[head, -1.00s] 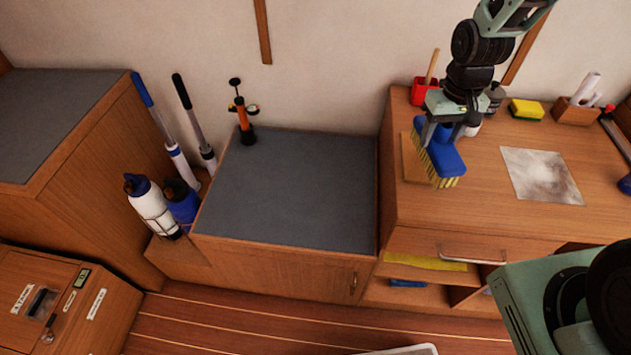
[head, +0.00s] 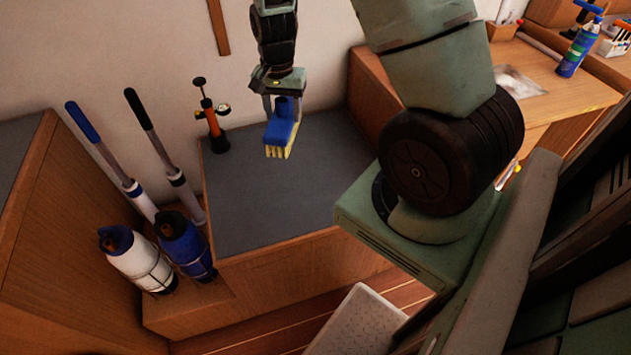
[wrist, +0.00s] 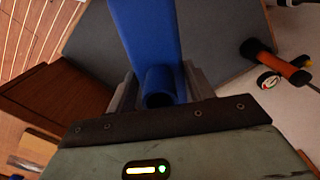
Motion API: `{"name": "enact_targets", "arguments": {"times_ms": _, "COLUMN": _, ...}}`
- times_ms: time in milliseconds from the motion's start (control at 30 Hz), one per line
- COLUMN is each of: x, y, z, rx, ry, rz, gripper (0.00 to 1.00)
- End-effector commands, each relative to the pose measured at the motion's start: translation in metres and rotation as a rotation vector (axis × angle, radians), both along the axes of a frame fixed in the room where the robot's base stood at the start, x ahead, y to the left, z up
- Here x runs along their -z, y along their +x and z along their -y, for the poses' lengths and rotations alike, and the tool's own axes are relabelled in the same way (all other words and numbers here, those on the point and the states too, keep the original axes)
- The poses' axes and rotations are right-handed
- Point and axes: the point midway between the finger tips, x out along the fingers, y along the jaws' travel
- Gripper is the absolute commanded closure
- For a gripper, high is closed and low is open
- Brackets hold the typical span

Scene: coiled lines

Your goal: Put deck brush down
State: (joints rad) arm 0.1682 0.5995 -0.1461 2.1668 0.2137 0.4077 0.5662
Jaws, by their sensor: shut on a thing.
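The deck brush (head: 282,131) has a blue body and pale yellow bristles. My gripper (head: 282,104) is shut on it and holds it up in front of the grey-topped counter (head: 270,190) in the head view, with the bristles facing down. In the wrist view the blue brush (wrist: 146,40) sits between the fingers of my gripper (wrist: 152,88) and runs away over the grey surface. I cannot tell the exact gap between the bristles and the counter top. The far end of the brush is cut off in the wrist view.
An orange and black pump (head: 213,120) stands at the counter's back left corner. White (head: 135,257) and blue (head: 185,243) bottles and two long handles are left of the counter. A wooden worktop (head: 545,95) is at right, partly behind my arm.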

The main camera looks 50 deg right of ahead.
Motion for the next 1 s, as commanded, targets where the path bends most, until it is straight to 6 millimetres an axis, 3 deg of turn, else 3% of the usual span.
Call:
{"name": "enact_targets", "arguments": {"times_ms": 33, "x": 0.029, "y": -0.006, "z": 0.018, "rx": 0.149, "ry": -0.004, "rz": -0.001, "gripper": 0.84}}
{"name": "enact_targets", "arguments": {"times_ms": 100, "x": 0.047, "y": -0.013, "z": 0.04, "rx": 0.357, "ry": -0.006, "rz": 0.0, "gripper": 0.84}}
{"name": "enact_targets", "arguments": {"times_ms": 300, "x": 0.083, "y": -0.034, "z": 0.088, "rx": 0.83, "ry": -0.014, "rz": 0.006, "gripper": 0.84}}
{"name": "enact_targets", "arguments": {"times_ms": 400, "x": 0.091, "y": -0.04, "z": 0.101, "rx": 0.969, "ry": -0.017, "rz": 0.01, "gripper": 0.84}}
{"name": "enact_targets", "arguments": {"times_ms": 567, "x": 0.103, "y": -0.046, "z": 0.11, "rx": 1.067, "ry": -0.018, "rz": 0.011, "gripper": 0.84}}
{"name": "enact_targets", "arguments": {"times_ms": 800, "x": 0.144, "y": -0.046, "z": 0.11, "rx": 1.072, "ry": -0.017, "rz": 0.01, "gripper": 0.84}}
{"name": "enact_targets", "arguments": {"times_ms": 1000, "x": 0.16, "y": -0.045, "z": 0.11, "rx": 1.069, "ry": -0.018, "rz": 0.012, "gripper": 0.84}}
